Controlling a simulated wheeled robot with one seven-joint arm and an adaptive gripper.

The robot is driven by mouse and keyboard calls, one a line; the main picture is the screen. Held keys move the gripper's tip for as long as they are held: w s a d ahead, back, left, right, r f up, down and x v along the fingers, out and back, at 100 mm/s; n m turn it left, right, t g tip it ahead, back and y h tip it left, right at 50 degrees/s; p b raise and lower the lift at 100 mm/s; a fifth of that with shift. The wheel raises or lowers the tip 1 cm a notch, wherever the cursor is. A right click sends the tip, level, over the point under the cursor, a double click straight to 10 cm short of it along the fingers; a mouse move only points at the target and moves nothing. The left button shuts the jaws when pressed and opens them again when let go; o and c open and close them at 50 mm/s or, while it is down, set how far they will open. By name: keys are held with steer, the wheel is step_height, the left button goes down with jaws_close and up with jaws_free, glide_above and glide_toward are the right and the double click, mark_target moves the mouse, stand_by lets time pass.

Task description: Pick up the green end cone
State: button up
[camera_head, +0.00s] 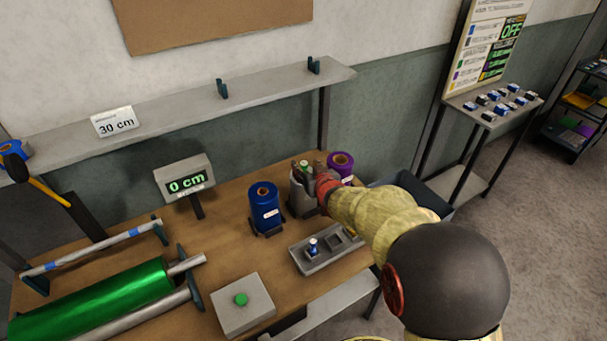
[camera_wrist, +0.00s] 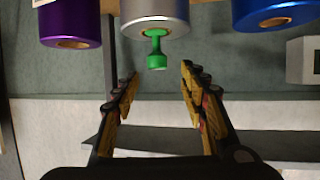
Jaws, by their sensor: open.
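The green end cone (camera_wrist: 156,52) is a small peg-like piece with a flared end. It sticks out of the core of the silver foil roll (camera_wrist: 155,12) in the wrist view. In the head view the cone (camera_head: 305,164) is a small green spot on top of the upright silver roll (camera_head: 300,196), partly hidden by my fingers. My gripper (camera_wrist: 158,80) is open, its two fingers spread to either side of the cone's free end, with clear gaps on both sides. In the head view my gripper (camera_head: 310,170) is over the silver roll.
A blue roll (camera_head: 264,208) stands left of the silver roll and a purple roll (camera_head: 342,163) right of it. A grey tray (camera_head: 318,262) with a small blue-and-white part lies in front. A box with a green button (camera_head: 241,299) and a large green roll (camera_head: 95,300) are farther left.

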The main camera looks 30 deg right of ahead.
mark_target(304, 164)
steer(key=x, duration=0.2)
steer(key=b+x, duration=0.1)
steer(key=x, duration=0.2)
steer(key=shift+s+d+f, duration=0.15)
steer(key=shift+s+f, duration=0.05)
steer(key=shift+f, duration=0.05)
steer(key=c, duration=0.3)
steer(key=c, duration=0.8)
jaws_close()
